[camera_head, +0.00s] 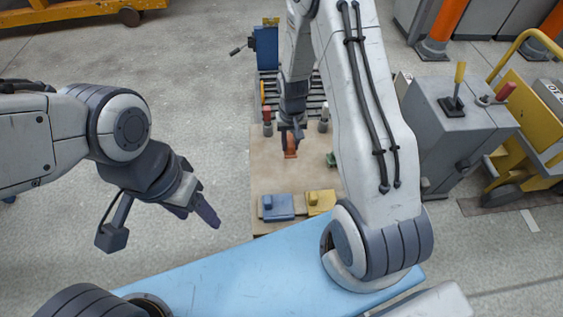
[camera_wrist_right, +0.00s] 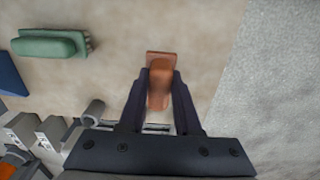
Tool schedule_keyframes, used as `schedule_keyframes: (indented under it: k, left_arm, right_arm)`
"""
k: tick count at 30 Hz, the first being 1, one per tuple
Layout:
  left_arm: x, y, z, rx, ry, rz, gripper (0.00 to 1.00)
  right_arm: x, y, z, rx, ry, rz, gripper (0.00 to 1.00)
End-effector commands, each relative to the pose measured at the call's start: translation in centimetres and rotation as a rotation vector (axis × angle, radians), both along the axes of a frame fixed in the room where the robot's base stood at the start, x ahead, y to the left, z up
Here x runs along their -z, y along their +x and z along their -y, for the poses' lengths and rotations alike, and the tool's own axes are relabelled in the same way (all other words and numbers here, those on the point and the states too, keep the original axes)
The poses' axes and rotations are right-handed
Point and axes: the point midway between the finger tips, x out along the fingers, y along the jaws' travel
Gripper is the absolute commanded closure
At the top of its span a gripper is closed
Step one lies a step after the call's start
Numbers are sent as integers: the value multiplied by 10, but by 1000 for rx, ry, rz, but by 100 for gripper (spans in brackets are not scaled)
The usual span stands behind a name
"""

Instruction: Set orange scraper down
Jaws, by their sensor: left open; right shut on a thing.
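The orange scraper (camera_head: 290,146) is small in the head view, at the tip of my right gripper (camera_head: 291,124) above the tan board. In the right wrist view the scraper (camera_wrist_right: 160,82) sits between the two dark fingers of my right gripper (camera_wrist_right: 160,88), which are shut on it. I cannot tell whether its lower edge touches the board. My left gripper (camera_head: 202,212) is open and empty, over the floor at the left of the board.
The tan board (camera_head: 270,176) has bare room around the scraper. A green tool (camera_wrist_right: 48,44) lies beside it; blue (camera_head: 278,207) and yellow (camera_head: 320,202) blocks stand at the near edge. A roller-like grey part (camera_wrist_right: 93,112) shows too. A grey cabinet (camera_head: 440,140) stands at right.

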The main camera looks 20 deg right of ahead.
Motion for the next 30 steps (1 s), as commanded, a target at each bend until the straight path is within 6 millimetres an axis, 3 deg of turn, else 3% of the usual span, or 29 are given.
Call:
schedule_keyframes:
  k: [3,7,11,18,29,30]
  left_arm:
    - [11,0,0,0,0,0,38]
    - [14,0,0,0,0,0,38]
    - [18,0,0,0,0,0,38]
    - [36,0,0,0,0,0,38]
    - [35,0,0,0,0,0,38]
    - [35,0,0,0,0,0,38]
  right_arm:
    - [16,-2,-23,-4,0,-1,100]
    - [21,-4,-34,-2,0,0,100]
    - [29,-4,-36,1,0,-1,100]
    - [62,-4,-36,1,0,-1,100]
    - [64,-4,-35,1,0,0,100]
    - [65,-4,-35,1,0,0,64]
